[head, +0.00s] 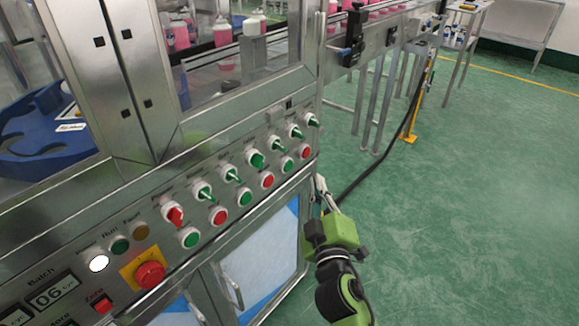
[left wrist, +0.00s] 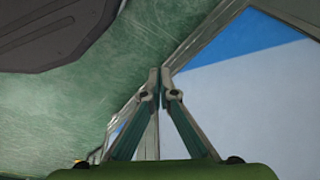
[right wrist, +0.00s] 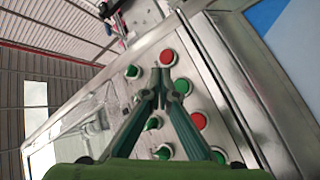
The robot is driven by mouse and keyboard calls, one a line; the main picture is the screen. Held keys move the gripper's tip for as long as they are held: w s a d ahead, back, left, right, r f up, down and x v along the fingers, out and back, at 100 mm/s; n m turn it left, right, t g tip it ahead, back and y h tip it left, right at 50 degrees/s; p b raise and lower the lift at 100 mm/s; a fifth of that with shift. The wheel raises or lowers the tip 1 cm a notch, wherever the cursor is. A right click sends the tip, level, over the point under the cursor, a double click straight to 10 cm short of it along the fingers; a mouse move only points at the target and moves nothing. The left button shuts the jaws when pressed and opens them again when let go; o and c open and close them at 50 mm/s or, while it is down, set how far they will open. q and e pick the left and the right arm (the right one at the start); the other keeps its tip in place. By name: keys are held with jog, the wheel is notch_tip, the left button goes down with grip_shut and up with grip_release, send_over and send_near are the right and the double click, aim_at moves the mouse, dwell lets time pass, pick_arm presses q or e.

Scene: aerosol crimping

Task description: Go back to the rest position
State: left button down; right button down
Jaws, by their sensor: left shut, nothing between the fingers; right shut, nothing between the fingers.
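My right gripper (head: 322,188) is at the right end of the machine's control panel (head: 222,212), close to its edge. In the right wrist view its fingers (right wrist: 162,88) are shut with nothing between them, in front of red and green buttons. Whether it touches the panel I cannot tell. My left gripper is outside the head view. In the left wrist view its fingers (left wrist: 159,90) are shut and empty, with the cabinet door (left wrist: 245,85) to the right and green floor to the left.
The panel carries green rotary switches (head: 255,158), green and red buttons, and a red emergency knob (head: 149,274). A conveyor (head: 375,28) with pink bottles runs off at the back. A black cable (head: 390,150) lies on the floor. The green floor (head: 470,200) at right is clear.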

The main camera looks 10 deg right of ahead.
pick_arm(q)
jog(key=shift+s, duration=0.1)
